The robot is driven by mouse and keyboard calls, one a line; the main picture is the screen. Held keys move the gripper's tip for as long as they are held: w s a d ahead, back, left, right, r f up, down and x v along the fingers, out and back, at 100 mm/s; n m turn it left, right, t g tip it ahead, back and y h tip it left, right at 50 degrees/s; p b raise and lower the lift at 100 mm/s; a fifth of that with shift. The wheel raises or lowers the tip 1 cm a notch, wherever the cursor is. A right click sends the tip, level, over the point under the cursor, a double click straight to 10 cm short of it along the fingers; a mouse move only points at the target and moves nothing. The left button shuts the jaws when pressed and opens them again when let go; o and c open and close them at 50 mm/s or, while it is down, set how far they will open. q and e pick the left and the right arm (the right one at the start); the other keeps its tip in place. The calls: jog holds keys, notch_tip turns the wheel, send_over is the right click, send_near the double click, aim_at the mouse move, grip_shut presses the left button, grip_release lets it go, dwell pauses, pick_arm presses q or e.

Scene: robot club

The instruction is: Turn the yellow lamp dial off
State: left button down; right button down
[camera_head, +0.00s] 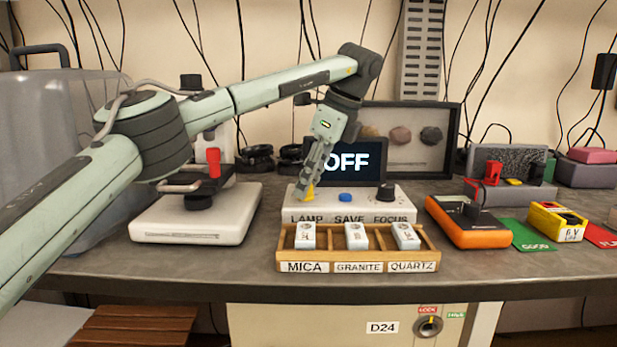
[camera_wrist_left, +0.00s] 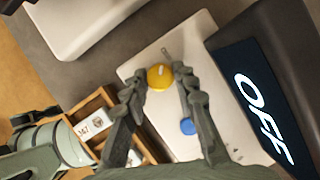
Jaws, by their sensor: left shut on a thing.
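The yellow lamp dial (camera_head: 309,194) sits above the LAMP label on the white control box (camera_head: 345,205). My left gripper (camera_head: 311,188) reaches down over it and hides part of it. In the left wrist view the yellow dial (camera_wrist_left: 160,77) lies between the fingertips of my left gripper (camera_wrist_left: 161,78), which is shut on it. A pale mark shows on the dial's top. A dark screen (camera_head: 352,158) behind the box reads OFF, and the screen (camera_wrist_left: 262,105) also shows in the left wrist view.
On the box are a blue SAVE button (camera_head: 346,197) and a black FOCUS knob (camera_head: 385,192). A wooden tray (camera_head: 357,255) of labelled samples stands in front. A white device (camera_head: 195,215) is to the left, an orange device (camera_head: 468,222) to the right.

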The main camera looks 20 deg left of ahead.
dwell(0.4)
pick_arm(q)
jog(key=c, duration=1.2)
grip_release()
jog(key=v, duration=1.2)
